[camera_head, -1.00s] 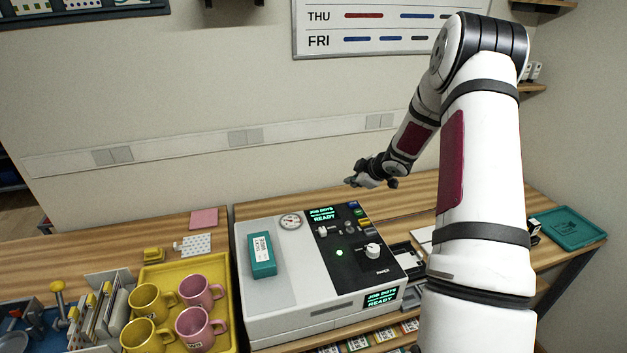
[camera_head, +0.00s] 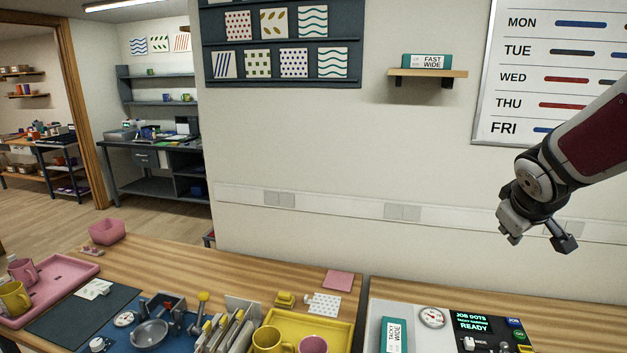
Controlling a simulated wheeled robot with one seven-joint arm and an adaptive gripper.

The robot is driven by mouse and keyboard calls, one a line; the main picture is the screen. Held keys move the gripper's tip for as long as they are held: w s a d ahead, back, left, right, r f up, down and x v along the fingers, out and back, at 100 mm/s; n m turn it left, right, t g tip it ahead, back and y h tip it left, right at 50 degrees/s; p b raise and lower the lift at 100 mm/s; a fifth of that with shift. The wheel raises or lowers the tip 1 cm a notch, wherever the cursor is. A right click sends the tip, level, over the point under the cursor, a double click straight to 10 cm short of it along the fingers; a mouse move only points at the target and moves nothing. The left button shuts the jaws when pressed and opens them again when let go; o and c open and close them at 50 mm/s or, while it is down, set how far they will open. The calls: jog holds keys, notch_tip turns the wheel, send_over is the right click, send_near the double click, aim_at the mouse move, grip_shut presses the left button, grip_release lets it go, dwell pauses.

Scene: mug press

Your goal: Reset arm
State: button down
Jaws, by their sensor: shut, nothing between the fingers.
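My gripper (camera_head: 537,238) is raised in front of the wall at the right, above the press and clear of the table. It holds nothing and is shut. My arm comes in from the right edge. The press (camera_head: 480,325) is at the bottom right, with a round gauge and a lit screen that reads JOB DOTS and READY. A teal box (camera_head: 394,337) marked TACKY WIDE lies on the press. The lower part of the press is cut off by the frame.
A yellow tray (camera_head: 343,334) with mugs stands left of the press. A pink tray (camera_head: 70,277) with mugs is at the far left. A wall shelf (camera_head: 427,73) holds a FAST WIDE box. The wall whiteboard (camera_head: 490,100) is close to my arm. A pink bowl (camera_head: 107,231) sits at the back.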

jog(key=s+a+m+g+y+b, duration=0.1)
jog(key=s+a+m+y, duration=0.2)
jog(key=s+a, duration=1.6)
jog(key=s+y, duration=0.1)
jog(key=s, duration=0.3)
jog(key=shift+s+a+r+g+y+b, duration=0.3)
jog(key=shift+s+r+g, duration=0.05)
jog(key=shift+g, duration=0.05)
jog(key=shift+d, duration=0.15)
